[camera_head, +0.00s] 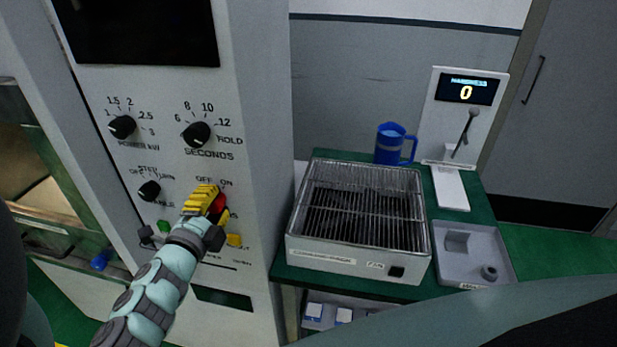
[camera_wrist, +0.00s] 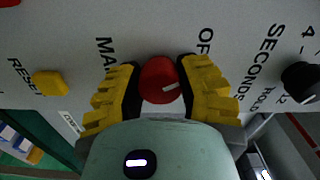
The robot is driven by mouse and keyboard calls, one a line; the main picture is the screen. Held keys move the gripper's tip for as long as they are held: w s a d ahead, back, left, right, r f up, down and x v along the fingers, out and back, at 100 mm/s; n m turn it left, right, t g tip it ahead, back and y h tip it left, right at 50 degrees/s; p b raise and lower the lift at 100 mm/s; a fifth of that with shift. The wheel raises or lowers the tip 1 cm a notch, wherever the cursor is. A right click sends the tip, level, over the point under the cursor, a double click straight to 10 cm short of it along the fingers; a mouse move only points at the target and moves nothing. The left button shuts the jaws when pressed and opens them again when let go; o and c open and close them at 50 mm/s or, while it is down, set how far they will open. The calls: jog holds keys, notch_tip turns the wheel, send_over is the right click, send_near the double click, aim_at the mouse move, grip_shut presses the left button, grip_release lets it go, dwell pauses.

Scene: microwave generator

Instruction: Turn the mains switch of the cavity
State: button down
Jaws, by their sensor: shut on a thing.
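The red mains switch (camera_head: 219,204) is a round knob on the front of the pale grey generator panel (camera_head: 255,120), below the OFF and ON labels. It also shows in the wrist view (camera_wrist: 157,78) with a short white mark on its right part, on the side of the partly visible "OF" lettering. My gripper (camera_head: 208,203) has yellow ribbed fingers, one on each side of the knob. It is shut on the red knob, as the wrist view shows (camera_wrist: 159,84). The MAINS lettering is partly hidden by a finger.
Black knobs for power (camera_head: 122,127) and seconds (camera_head: 196,134) sit above the switch. A yellow reset button (camera_wrist: 50,83) and a green button (camera_head: 163,227) are near my gripper. A wire-topped box (camera_head: 350,258) and a blue mug (camera_head: 389,148) stand right on a green bench.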

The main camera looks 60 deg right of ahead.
aim_at(210, 208)
jog(key=shift+f, duration=0.1)
jog(key=c, duration=0.5)
grip_release()
jog(key=v, duration=0.6)
jog(key=shift+a, duration=0.1)
jog(key=shift+s+a, duration=0.25)
jog(key=shift+a, duration=0.3)
